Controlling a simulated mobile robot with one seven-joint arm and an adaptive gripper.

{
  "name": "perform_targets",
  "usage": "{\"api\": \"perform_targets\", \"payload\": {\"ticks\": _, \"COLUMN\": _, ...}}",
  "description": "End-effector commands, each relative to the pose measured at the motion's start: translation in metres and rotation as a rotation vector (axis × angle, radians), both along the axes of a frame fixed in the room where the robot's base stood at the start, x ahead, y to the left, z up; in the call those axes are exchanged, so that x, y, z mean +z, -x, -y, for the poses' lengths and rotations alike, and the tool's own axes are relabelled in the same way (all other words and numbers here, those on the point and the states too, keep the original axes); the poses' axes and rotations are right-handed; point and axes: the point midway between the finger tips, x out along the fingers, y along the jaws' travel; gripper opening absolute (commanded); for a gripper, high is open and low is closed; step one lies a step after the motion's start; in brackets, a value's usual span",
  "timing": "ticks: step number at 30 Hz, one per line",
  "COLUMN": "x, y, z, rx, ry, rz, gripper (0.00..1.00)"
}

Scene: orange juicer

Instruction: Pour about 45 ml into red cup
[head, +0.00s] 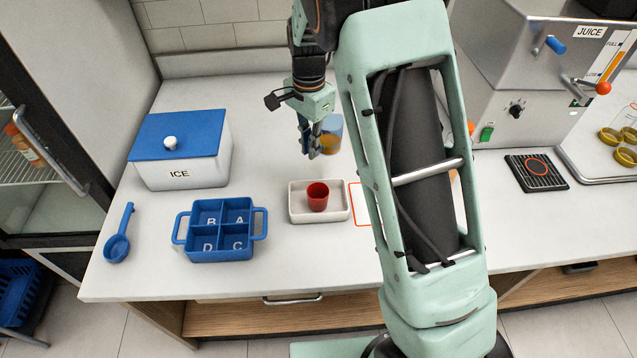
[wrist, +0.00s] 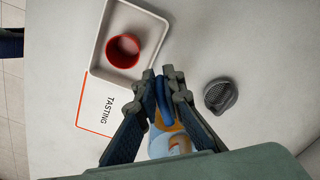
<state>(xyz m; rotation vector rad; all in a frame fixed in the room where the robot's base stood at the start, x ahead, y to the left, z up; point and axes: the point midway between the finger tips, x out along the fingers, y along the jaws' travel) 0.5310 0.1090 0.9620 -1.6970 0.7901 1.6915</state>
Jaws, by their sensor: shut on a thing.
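The red cup (head: 318,197) stands upright in a shallow white tray (head: 295,215) on the counter. It also shows in the wrist view (wrist: 123,51), and its inside looks red with no juice visible. My gripper (head: 312,150) is shut on a clear, bluish vessel (head: 333,126) with orange juice (head: 330,143) in its lower part. The vessel looks roughly upright, above the counter behind the red cup. In the wrist view the vessel (wrist: 170,145) is between the fingers (wrist: 163,95) and partly hidden by them. Gripper and vessel are apart from the red cup.
A TASTING card (wrist: 103,105) lies beside the tray. A grey perforated piece (wrist: 220,95) lies on the counter. A white ICE box (head: 185,165), a blue divided tray (head: 222,257) and a blue scoop (head: 117,245) stand left. The juice machine (head: 530,90) is at right.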

Motion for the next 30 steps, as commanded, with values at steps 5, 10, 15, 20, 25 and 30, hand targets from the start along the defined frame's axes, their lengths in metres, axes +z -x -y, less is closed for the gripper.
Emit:
{"api": "perform_targets", "payload": {"ticks": 5, "x": 0.001, "y": -0.008, "z": -0.028, "rx": -0.191, "ry": 0.005, "rz": 0.000, "gripper": 0.00}}
{"api": "perform_targets", "payload": {"ticks": 10, "x": -0.002, "y": -0.015, "z": -0.054, "rx": -0.380, "ry": 0.008, "rz": 0.001, "gripper": 0.00}}
{"api": "perform_targets", "payload": {"ticks": 15, "x": -0.006, "y": -0.019, "z": -0.081, "rx": -0.571, "ry": 0.011, "rz": 0.002, "gripper": 0.00}}
{"api": "perform_targets", "payload": {"ticks": 20, "x": -0.009, "y": -0.022, "z": -0.108, "rx": -0.746, "ry": 0.012, "rz": 0.004, "gripper": 0.00}}
{"api": "perform_targets", "payload": {"ticks": 25, "x": -0.016, "y": -0.023, "z": -0.136, "rx": -0.923, "ry": 0.014, "rz": 0.006, "gripper": 0.00}}
{"api": "perform_targets", "payload": {"ticks": 30, "x": -0.038, "y": -0.022, "z": -0.158, "rx": -1.068, "ry": 0.017, "rz": 0.007, "gripper": 0.00}}
